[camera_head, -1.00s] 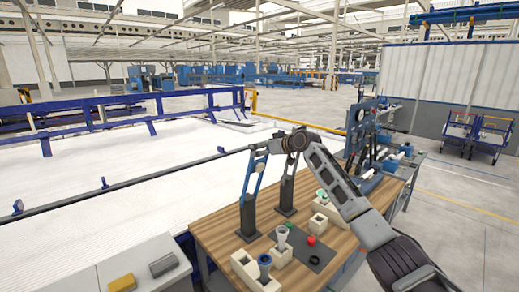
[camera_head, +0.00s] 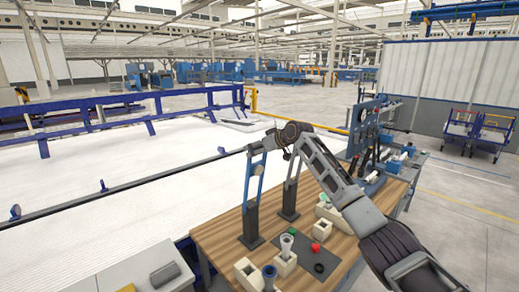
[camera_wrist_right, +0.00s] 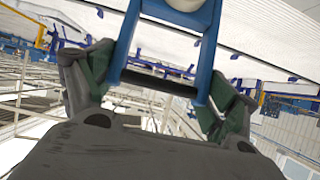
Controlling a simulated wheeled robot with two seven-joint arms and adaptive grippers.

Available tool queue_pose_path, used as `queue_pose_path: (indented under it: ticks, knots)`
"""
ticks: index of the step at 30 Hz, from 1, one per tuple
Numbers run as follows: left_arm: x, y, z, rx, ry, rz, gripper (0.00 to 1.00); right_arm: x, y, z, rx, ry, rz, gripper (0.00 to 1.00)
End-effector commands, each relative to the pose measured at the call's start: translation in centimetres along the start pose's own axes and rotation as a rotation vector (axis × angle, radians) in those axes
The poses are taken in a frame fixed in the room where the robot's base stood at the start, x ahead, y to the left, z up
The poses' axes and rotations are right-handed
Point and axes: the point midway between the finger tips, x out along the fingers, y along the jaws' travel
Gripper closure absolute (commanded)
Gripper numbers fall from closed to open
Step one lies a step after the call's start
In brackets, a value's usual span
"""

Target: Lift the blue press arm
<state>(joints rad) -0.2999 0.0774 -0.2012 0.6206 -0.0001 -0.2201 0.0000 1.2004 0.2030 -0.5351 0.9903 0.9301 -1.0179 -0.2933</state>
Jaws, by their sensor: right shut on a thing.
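The blue press arm (camera_head: 261,178) stands up steeply from a dark press stand (camera_head: 250,228) on the wooden table in the head view. In the right wrist view the blue press arm (camera_wrist_right: 208,48) is a two-sided blue frame with a dark crossbar (camera_wrist_right: 160,82). My right gripper (camera_head: 258,147) is at the top end of the press arm. In the wrist view its green-padded fingers (camera_wrist_right: 160,88) sit against the outer sides of the frame, shut on it. My left gripper is not in view.
The wooden table (camera_head: 325,283) holds a second dark press stand (camera_head: 289,203), cream blocks with grey and blue fittings, and red and green parts. A fixture with gauges (camera_head: 362,125) stands behind my right arm. A grey cabinet lies at bottom left.

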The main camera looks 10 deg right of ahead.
Motion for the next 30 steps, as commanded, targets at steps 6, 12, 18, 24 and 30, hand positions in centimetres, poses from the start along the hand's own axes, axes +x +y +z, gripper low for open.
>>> queue_pose_path:
  ticks: [6,12,18,24,30]
  knots:
    - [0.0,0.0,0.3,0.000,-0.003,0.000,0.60,-0.3,-0.1,-0.9,-0.003,0.019,0.002,0.02]
    - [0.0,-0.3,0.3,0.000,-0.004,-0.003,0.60,-0.2,0.0,-0.6,-0.002,0.013,0.002,0.02]
    - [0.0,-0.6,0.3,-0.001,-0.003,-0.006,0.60,-0.2,0.0,-0.4,-0.001,0.010,0.001,0.02]
    - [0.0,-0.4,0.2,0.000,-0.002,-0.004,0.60,-0.7,0.1,-0.3,-0.001,0.010,0.002,0.02]
    - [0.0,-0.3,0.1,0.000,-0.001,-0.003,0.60,-1.9,0.0,-0.3,-0.001,0.009,0.001,0.02]
